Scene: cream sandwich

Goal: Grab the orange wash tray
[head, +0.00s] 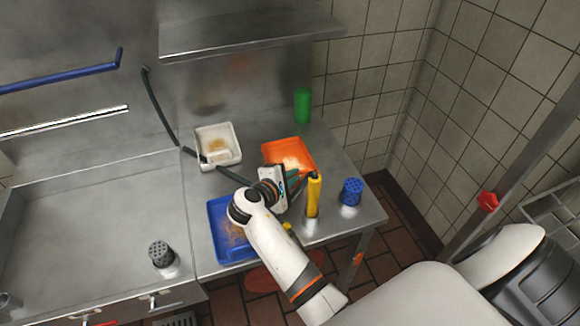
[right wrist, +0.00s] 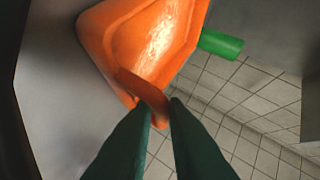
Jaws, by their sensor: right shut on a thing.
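The orange wash tray (head: 290,149) sits on the steel counter at the back right in the head view. In the right wrist view the orange tray (right wrist: 145,35) fills the upper middle. My right gripper (right wrist: 160,108) has its dark green fingers closed on the tray's near rim. In the head view my right gripper (head: 291,176) is at the tray's front edge, partly hidden by my own wrist. My left gripper is not in view.
A white tray (head: 231,159) stands left of the orange one, and a blue tray (head: 219,222) in front. A green cylinder (head: 302,106) stands behind. A yellow bottle (head: 313,197) and blue-topped shaker (head: 351,190) stand close on the right. A steel shelf (head: 240,35) hangs above.

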